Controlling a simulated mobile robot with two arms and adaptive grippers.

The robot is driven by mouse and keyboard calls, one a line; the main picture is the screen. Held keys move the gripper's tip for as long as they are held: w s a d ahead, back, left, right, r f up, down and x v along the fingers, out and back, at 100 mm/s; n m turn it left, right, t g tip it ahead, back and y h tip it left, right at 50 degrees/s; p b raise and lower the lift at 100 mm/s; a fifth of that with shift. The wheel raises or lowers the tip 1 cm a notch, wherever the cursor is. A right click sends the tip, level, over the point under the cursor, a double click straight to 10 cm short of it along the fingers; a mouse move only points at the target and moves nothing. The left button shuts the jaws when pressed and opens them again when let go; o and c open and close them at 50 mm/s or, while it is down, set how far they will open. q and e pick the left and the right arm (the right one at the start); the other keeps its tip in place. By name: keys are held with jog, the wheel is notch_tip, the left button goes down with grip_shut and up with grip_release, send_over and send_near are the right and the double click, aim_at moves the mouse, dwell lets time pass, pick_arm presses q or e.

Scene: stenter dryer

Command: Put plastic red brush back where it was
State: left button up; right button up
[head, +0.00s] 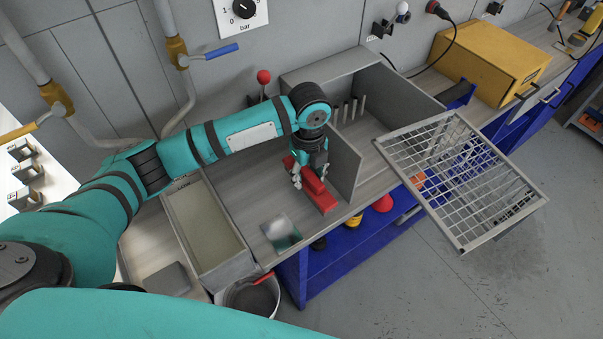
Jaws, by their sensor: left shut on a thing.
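The plastic red brush (319,193) is a long red block over the wooden bench, just left of the grey divider panel. My left gripper (309,179) reaches down from above and is shut on the brush. The gripper covers part of the brush's middle and far end. I cannot tell whether its underside touches the bench. My right gripper is not in view.
A grey divider panel (344,163) stands close on the right. A wire-mesh tray (462,175) juts over the bench edge. A grey trough (203,222) lies on the left. A bucket (250,297) with a red-handled item stands below.

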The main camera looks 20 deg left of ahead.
pick_arm(q)
jog(key=shift+w+a, duration=0.35)
jog(key=shift+a, duration=0.25)
jog(key=f, duration=0.1)
jog(key=f+p, duration=0.1)
jog(key=f, duration=0.1)
jog(key=shift+w+a+p, duration=0.2)
jog(key=shift+a+p, duration=0.1)
jog(key=shift+a, duration=0.05)
jog(key=shift+f, duration=0.3)
jog(key=shift+f, duration=0.15)
jog(key=o, duration=1.1)
